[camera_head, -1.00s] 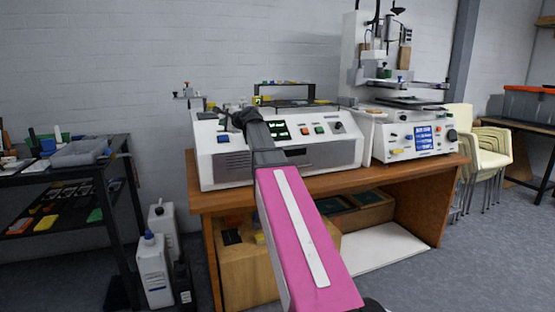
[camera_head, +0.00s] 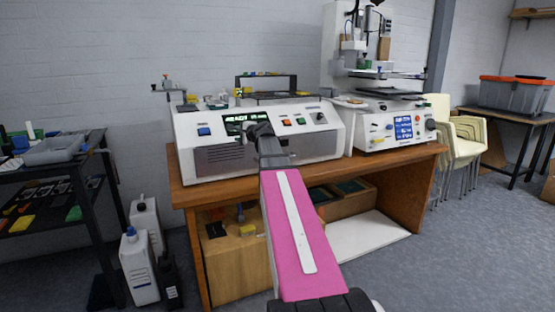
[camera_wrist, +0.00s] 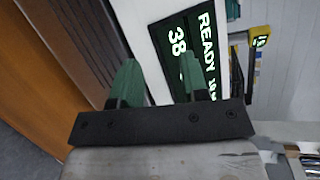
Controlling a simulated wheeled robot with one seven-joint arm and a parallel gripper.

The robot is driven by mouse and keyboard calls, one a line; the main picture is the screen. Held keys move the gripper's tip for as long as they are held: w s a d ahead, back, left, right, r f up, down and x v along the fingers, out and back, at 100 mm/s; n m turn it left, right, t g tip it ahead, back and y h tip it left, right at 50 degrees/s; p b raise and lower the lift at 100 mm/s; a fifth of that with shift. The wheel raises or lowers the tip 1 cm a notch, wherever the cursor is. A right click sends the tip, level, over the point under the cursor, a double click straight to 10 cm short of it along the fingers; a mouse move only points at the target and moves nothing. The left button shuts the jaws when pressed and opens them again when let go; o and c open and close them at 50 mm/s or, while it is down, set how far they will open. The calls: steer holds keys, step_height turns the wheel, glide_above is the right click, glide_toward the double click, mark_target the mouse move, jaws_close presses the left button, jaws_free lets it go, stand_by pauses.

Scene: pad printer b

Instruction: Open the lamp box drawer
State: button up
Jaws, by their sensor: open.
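A white box-shaped machine (camera_head: 330,143) stands on the left part of the wooden bench. Its sloped top panel carries a blue switch, a green-lit display (camera_head: 236,125) and coloured buttons. A grey slotted panel (camera_head: 222,158) is on its front face; I cannot tell which part is the drawer. My gripper (camera_wrist: 161,75) is open, with two green fingers apart and nothing seen between them but the machine. In the head view my arm's end (camera_head: 262,132) is in front of the machine and hides part of its front. The display reads READY in the wrist view (camera_wrist: 190,55).
A second white machine (camera_head: 385,130) with a blue screen stands to the right on the bench (camera_head: 400,165). Wooden boxes are under the bench. A dark shelf rack (camera_head: 105,190) and white jugs (camera_head: 138,265) are at the left. Stacked cream chairs (camera_head: 460,140) are at the right.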

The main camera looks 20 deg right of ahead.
steer(key=s+d+f+h, duration=0.2)
steer(key=s+d+f, duration=0.2)
steer(key=d, duration=0.2)
steer(key=s+d+f+m+h, duration=0.1)
steer(key=s+d+f, duration=0.25)
steer(key=d, duration=0.35)
steer(key=s+d+f+h, duration=0.2)
steer(key=s+d+f, duration=0.1)
steer(key=d+f, duration=0.25)
steer(key=shift+t, duration=0.4)
steer(key=x, duration=1)
steer(key=shift+w+d+r, duration=0.2)
steer(key=shift+w+r, duration=0.05)
steer(key=shift+w, duration=0.15)
jaws_close()
